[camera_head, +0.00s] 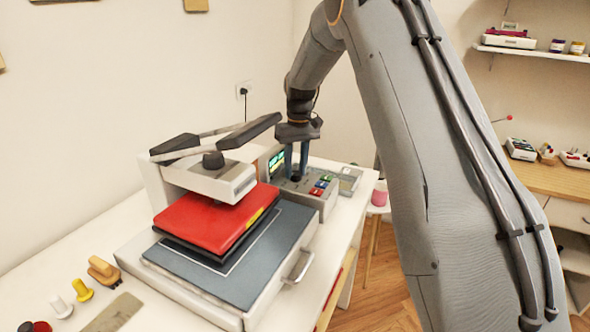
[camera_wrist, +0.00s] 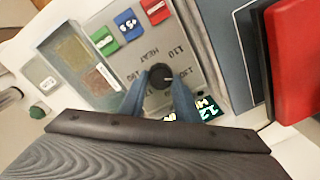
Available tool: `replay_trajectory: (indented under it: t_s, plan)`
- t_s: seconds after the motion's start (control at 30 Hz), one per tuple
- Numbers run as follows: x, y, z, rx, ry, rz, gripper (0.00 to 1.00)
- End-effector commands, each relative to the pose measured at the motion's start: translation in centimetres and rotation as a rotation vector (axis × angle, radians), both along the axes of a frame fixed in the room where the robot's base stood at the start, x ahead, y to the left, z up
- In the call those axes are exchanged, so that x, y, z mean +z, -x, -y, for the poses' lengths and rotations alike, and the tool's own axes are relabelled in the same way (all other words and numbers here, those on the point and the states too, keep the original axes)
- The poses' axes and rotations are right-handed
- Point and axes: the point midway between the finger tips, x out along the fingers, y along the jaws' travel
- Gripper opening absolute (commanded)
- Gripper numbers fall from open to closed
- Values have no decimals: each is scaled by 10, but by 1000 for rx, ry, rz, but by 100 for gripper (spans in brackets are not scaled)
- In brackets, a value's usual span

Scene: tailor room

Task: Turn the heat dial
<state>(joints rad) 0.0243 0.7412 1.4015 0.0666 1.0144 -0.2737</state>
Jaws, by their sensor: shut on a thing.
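The heat dial is a small black round knob (camera_wrist: 160,78) on a grey control panel (camera_wrist: 200,40), with the word HEAT and numbers printed around it in the wrist view. My gripper (camera_wrist: 158,92) has its two blue fingers closed on the knob from either side. In the head view my gripper (camera_head: 297,170) points down onto the control box (camera_head: 313,197), and the knob is mostly hidden between the fingers. The lit green display (camera_wrist: 205,107) is partly covered by my gripper in the wrist view.
Green, blue and red buttons (camera_wrist: 127,24) sit close beside the dial. The heat press with its red plate (camera_head: 215,215) and dark lever (camera_head: 250,131) stands left of my gripper. A small grey tray (camera_wrist: 85,60) adjoins the panel.

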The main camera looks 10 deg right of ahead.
Motion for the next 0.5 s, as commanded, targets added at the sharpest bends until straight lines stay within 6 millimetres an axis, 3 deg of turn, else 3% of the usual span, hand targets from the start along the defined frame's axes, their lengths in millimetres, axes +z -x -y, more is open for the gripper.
replay_trajectory:
  t_s: [0.5]
  plan:
    - [2, -1, 0, -72, -1, 4, 7]
